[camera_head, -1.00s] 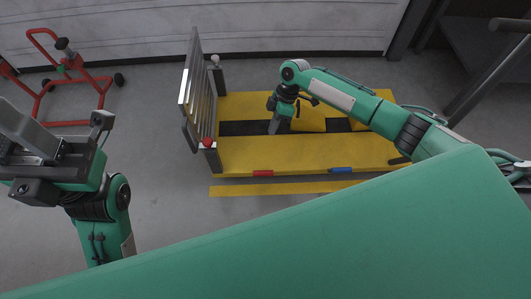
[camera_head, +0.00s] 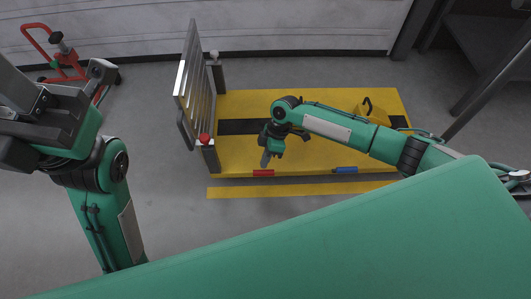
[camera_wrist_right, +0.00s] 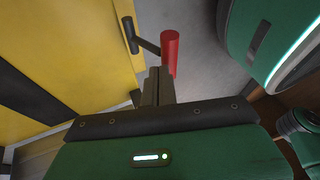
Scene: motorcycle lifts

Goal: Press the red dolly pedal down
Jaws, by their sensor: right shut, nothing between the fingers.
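The red dolly pedal (camera_head: 263,173) is at the front edge of the yellow platform (camera_head: 225,160). In the right wrist view it is a red cylinder (camera_wrist_right: 170,52) on a dark arm beside the yellow deck. My right gripper (camera_head: 265,164) is shut and empty, pointing down just behind the pedal in the head view. In the wrist view its closed fingers (camera_wrist_right: 157,86) are close to the pedal's near end; I cannot tell whether they touch. My left gripper (camera_head: 18,118) is at the left edge, partly cut off, its fingers apart and empty.
A blue pedal (camera_head: 345,170) sits farther right on the same edge. A metal rail gate (camera_head: 195,90) with a red-topped post (camera_head: 205,146) stands at the left end. A yellow block (camera_head: 375,112) with a black handle lies on the platform. A red stand (camera_head: 62,62) is far left.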

